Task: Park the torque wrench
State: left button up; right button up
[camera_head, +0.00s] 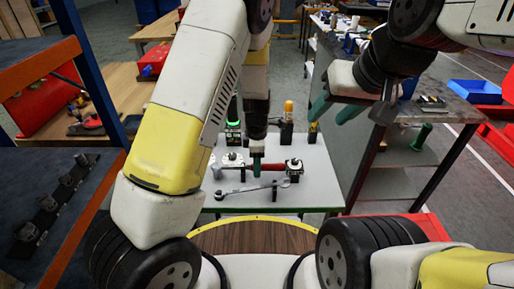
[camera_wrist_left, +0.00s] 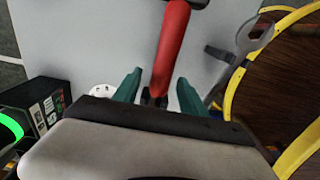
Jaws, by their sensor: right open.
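A red-handled tool (camera_head: 270,168), which looks like the torque wrench, lies across the white-topped table. My right gripper (camera_head: 335,108) is open and empty, held up to the right of the table. No parking place can be told for sure.
A silver spanner (camera_head: 252,188) lies nearer the table's front edge; it also shows in the left wrist view (camera_wrist_left: 255,38). A black box with a green light (camera_head: 233,128) stands behind at left. A grey bench (camera_head: 415,150) stands at right, a blue-framed shelf (camera_head: 90,80) at left.

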pick_arm(q)
jog(key=shift+r, duration=3.95)
jog(key=shift+r, duration=0.1)
jog(key=s+a+r+m+t+h, duration=0.15)
jog(key=s+a+r+m, duration=0.3)
jog(key=r, duration=0.45)
jog(key=s+a+r+m+t+h, duration=0.1)
jog(key=s+a+r+m+h, duration=0.15)
jog(key=s+r+m, duration=0.4)
jog(key=s+a+r+m+t+y, duration=0.1)
jog(key=s+a+r+m+t, duration=0.2)
jog(key=s+a+r+m, duration=0.4)
jog(key=shift+s+a+r+m+t+y, duration=0.15)
jog(key=shift+s+r+m+t+y, duration=0.2)
jog(key=shift+s+r, duration=0.55)
